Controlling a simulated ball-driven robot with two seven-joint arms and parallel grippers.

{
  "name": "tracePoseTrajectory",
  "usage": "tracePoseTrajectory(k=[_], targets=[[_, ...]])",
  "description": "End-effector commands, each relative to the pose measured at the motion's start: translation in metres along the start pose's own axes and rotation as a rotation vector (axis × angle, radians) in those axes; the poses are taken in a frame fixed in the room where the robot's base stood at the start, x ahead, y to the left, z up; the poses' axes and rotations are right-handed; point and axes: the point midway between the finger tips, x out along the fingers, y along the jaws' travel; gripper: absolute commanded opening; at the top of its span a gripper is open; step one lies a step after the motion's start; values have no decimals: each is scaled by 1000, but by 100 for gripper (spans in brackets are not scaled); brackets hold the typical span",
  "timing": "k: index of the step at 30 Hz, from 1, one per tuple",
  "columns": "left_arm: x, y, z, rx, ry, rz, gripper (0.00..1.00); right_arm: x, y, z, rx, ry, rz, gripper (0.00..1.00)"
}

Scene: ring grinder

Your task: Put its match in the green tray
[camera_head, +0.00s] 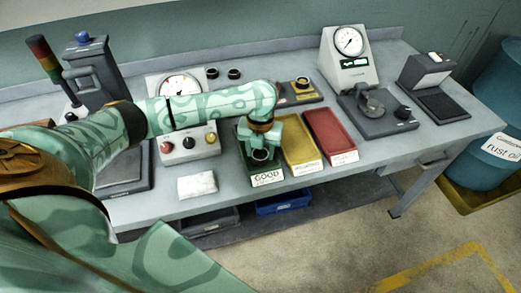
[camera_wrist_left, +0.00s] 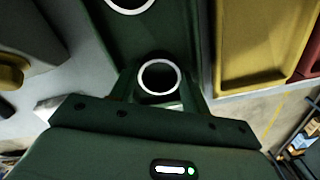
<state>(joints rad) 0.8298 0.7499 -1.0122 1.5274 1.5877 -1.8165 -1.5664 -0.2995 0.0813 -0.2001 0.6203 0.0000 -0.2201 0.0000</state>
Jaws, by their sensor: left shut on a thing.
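The green tray (camera_head: 242,158), labelled GOOD, stands at the front of the bench. My left gripper (camera_head: 261,148) points down over it and is shut on a dark ring (camera_head: 260,155). In the left wrist view the held ring (camera_wrist_left: 159,92) has a bright rim and sits between the fingers, over the dark green tray (camera_wrist_left: 178,35). I cannot tell whether it touches the tray floor. Another bright-rimmed ring (camera_wrist_left: 130,10) lies in the green tray at the top edge of that view. My right gripper is not in view.
The yellow tray (camera_head: 301,143) and red tray (camera_head: 330,134) stand right of the green one. Two dark rings (camera_head: 234,74) lie at the bench back. Gauges and a grey fixture (camera_head: 377,110) stand further off.

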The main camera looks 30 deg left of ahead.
Motion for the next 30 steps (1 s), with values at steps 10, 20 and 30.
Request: tracePoseTrajectory(k=[10,20,30], targets=[[2,0,0,0,1,1,56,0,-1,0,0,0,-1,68],[-46,0,0,1,-4,-1,56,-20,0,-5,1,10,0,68],[-113,0,0,0,0,-1,56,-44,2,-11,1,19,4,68]])
